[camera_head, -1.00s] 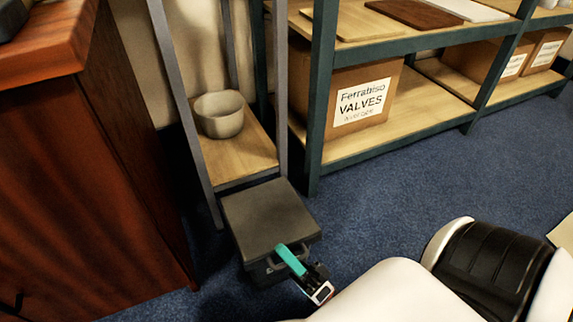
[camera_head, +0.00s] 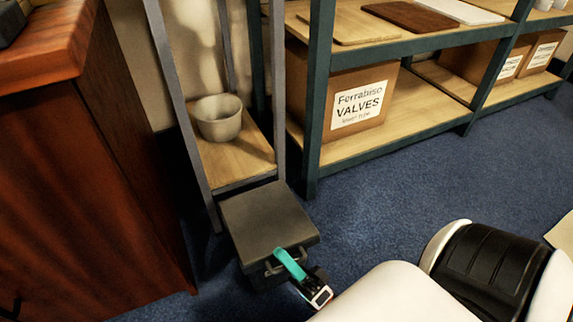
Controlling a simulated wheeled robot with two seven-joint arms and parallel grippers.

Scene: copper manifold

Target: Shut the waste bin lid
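The waste bin is a dark grey box on the floor, and its front (camera_head: 262,279) shows below the lid. The square lid (camera_head: 266,217) lies flat across the top, with no clear gap visible. A handle shows at the front edge, partly hidden by my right gripper. My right gripper (camera_head: 289,262) has teal fingers and is at the front right edge of the lid, overlapping the handle. I cannot tell whether it touches the lid, nor whether its fingers are apart. My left gripper is out of view.
A wooden cabinet (camera_head: 90,180) stands close on the left. Behind the bin is a narrow rack with a pale bowl (camera_head: 217,117) on its low shelf. A long shelf unit (camera_head: 380,142) holds a cardboard valve box (camera_head: 345,100). Blue carpet (camera_head: 385,215) is clear to the right.

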